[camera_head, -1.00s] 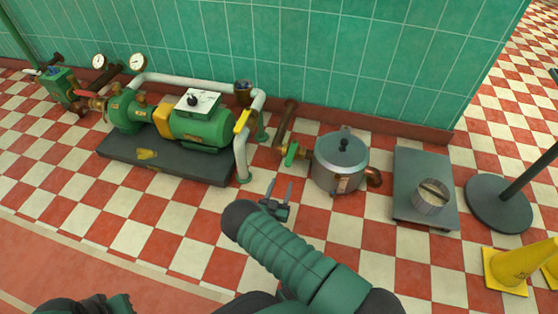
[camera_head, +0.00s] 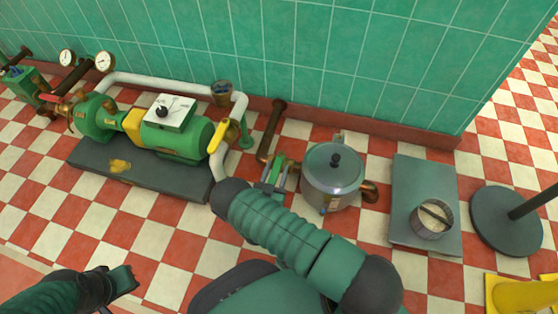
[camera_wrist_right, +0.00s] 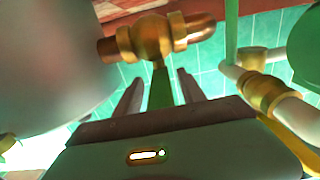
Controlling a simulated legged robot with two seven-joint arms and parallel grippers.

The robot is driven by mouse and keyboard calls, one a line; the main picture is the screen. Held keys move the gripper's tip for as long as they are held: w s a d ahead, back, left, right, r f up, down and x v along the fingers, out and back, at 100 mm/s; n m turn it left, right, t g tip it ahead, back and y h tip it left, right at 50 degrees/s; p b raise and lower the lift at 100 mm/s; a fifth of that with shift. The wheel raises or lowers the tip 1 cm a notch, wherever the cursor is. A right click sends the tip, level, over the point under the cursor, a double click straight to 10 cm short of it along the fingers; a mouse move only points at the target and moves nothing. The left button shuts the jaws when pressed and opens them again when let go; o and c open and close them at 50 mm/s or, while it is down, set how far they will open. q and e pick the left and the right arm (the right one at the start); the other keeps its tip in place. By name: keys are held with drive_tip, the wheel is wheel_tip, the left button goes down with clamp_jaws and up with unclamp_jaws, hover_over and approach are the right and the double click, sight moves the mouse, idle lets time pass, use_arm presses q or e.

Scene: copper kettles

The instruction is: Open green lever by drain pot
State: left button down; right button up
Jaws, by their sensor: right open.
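The steel drain pot (camera_head: 333,178) stands on the floor right of my right gripper (camera_head: 274,174), with its lid on. It fills the left of the right wrist view as a blurred grey curve (camera_wrist_right: 50,55). Between the pot and the wall pipe is a brass valve (camera_wrist_right: 155,40) with a green lever (camera_wrist_right: 160,90). The lever points toward my right gripper and lies between its two open fingers (camera_wrist_right: 160,92). I cannot tell whether either finger touches it. In the head view the gripper partly covers the lever. My left gripper (camera_head: 122,282) is low at the left, its jaws unclear.
A green pump (camera_head: 175,135) on a dark base (camera_head: 140,172) stands left, with a yellow-handled white pipe (camera_head: 238,115) close by. Right of the pot are a grey platform (camera_head: 408,180) with a small container (camera_head: 432,218), and a round stand base (camera_head: 500,220). Tiled wall is behind.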

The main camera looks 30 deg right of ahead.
drive_tip(key=shift+a+r, duration=0.25)
drive_tip(key=shift+d+f, duration=0.1)
drive_tip(key=shift+d, duration=0.1)
drive_tip(key=c, duration=1)
clamp_jaws()
drive_tip(key=shift+a, duration=0.15)
